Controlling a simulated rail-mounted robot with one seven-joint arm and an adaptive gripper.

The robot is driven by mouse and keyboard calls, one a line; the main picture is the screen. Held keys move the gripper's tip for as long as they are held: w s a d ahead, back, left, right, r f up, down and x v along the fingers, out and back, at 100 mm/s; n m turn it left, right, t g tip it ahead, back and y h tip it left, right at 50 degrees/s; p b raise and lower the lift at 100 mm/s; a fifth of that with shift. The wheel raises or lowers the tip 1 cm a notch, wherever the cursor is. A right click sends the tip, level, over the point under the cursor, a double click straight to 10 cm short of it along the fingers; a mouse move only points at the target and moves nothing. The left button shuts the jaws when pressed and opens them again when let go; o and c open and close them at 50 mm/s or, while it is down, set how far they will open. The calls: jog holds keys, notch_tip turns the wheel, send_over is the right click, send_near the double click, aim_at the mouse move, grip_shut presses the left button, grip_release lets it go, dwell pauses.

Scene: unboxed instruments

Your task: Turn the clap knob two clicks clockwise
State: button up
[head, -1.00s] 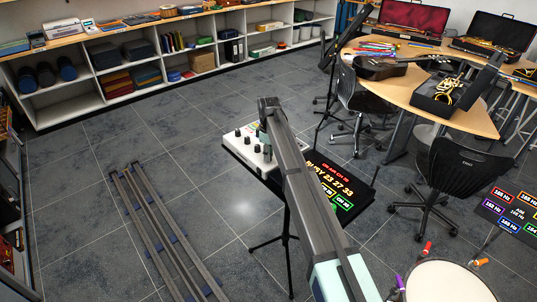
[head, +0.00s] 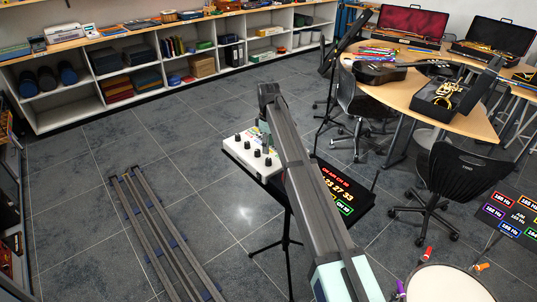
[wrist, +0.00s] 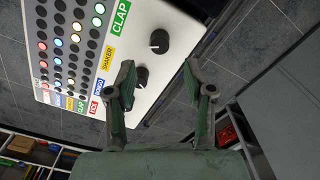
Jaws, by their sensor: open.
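The white drum machine (head: 238,150) stands on a dark stand in the head view, with several black knobs along its near side. In the wrist view its panel (wrist: 150,98) shows colored pads and labels. The clap knob (wrist: 159,41) is black with a white mark, near the green CLAP label (wrist: 120,18). A second black knob (wrist: 141,75) sits near the yellow SHAKER label. My gripper (wrist: 158,64) is open, its fingertips apart. The clap knob appears just beyond the gap between them, and neither finger visibly grips it. In the head view, my gripper is small and partly hidden.
A dark board with lit text (head: 340,192) stands right of the machine. Long rails (head: 165,235) lie on the floor to the left. A black chair (head: 457,175) and a curved wooden table (head: 400,92) are at right.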

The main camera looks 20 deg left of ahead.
aim_at(269, 159)
notch_tip(269, 159, up, 5)
jog(key=shift+f, duration=0.1)
dwell(0.5)
